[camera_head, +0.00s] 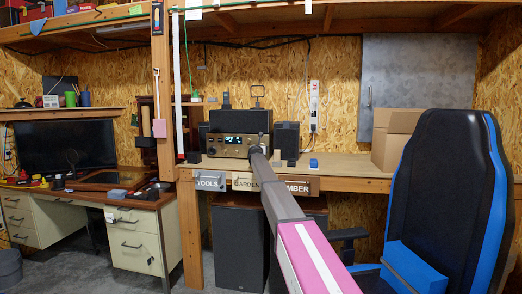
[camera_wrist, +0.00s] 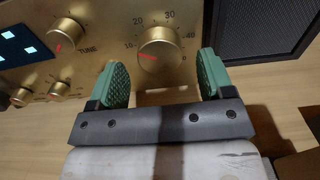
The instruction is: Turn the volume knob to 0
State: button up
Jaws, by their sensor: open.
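The volume knob (camera_wrist: 160,47) is a round brass knob on the gold front panel of the receiver (camera_head: 226,145). Numbers from 10 to 40 run around it, and a 0 digit shows at its lower right. Its red pointer line points left, a little below the 10. My gripper (camera_wrist: 162,66) is open, with green pads left and right of the knob and a gap on both sides. Nothing is between the pads but the knob and panel. The left pad covers part of the panel at the knob's lower left. In the head view my arm hides the knob.
A tune knob (camera_wrist: 67,31) and smaller knobs (camera_wrist: 58,90) lie left of my gripper. A dark speaker (camera_head: 286,138) stands close at the receiver's right. A blue block (camera_head: 313,163) and cardboard boxes (camera_head: 396,136) sit farther right on the bench. A chair (camera_head: 440,190) stands in front.

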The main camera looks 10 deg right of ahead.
jog(key=shift+x, duration=0.9)
jog(key=c, duration=0.9)
jog(key=shift+n, duration=0.3)
